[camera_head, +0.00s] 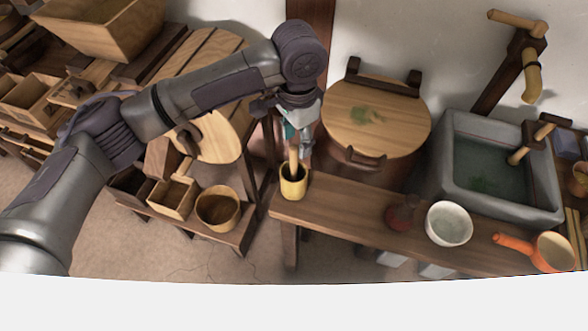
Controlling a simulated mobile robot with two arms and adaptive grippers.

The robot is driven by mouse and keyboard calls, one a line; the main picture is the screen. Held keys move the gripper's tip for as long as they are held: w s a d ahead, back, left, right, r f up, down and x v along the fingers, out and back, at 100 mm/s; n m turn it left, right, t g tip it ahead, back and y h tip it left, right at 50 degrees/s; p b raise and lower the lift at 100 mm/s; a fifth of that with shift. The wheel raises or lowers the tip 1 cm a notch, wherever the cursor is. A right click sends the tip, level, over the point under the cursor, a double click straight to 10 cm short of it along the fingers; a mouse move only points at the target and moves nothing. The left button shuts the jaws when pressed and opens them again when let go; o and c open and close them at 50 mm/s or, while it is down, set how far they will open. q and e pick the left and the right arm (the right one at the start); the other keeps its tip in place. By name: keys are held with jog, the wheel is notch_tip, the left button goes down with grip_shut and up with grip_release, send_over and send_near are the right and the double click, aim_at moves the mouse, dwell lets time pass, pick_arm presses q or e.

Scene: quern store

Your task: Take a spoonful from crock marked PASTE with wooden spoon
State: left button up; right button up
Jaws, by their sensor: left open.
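A yellow cup (293,186) stands at the left end of the wooden bench. A wooden handle (293,160), perhaps the spoon's, rises upright from it; its lower end is hidden inside. My left gripper (299,142) is open, pointing down just above the cup at the handle's top. I cannot tell whether its fingers touch the handle. No PASTE marking is readable on any vessel. A small dark red pot (402,217) stands farther right on the bench, beside a white bowl (449,224). My right gripper is not in view.
The bench (345,206) is clear between cup and red pot. An orange-handled pan (552,252) lies at its right end. Behind are a round wooden lid (372,133) with a green patch and a grey stone basin (446,165) of water. Wooden boxes (172,197) and a bowl (218,208) stand left.

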aim_at(296, 145)
pick_arm(q)
notch_tip(296, 145, down, 3)
jog(key=shift+w+r, duration=0.1)
jog(key=shift+f, duration=0.3)
jog(key=shift+a+f, duration=0.1)
jog(key=shift+f, duration=0.1)
jog(key=f, duration=0.3)
jog(key=f+p, duration=0.1)
jog(key=shift+a+f, duration=0.2)
jog(key=shift+a, duration=0.05)
jog(key=shift+f, duration=0.2)
jog(key=shift+d, duration=0.1)
jog(key=shift+c, duration=0.6)
grip_shut()
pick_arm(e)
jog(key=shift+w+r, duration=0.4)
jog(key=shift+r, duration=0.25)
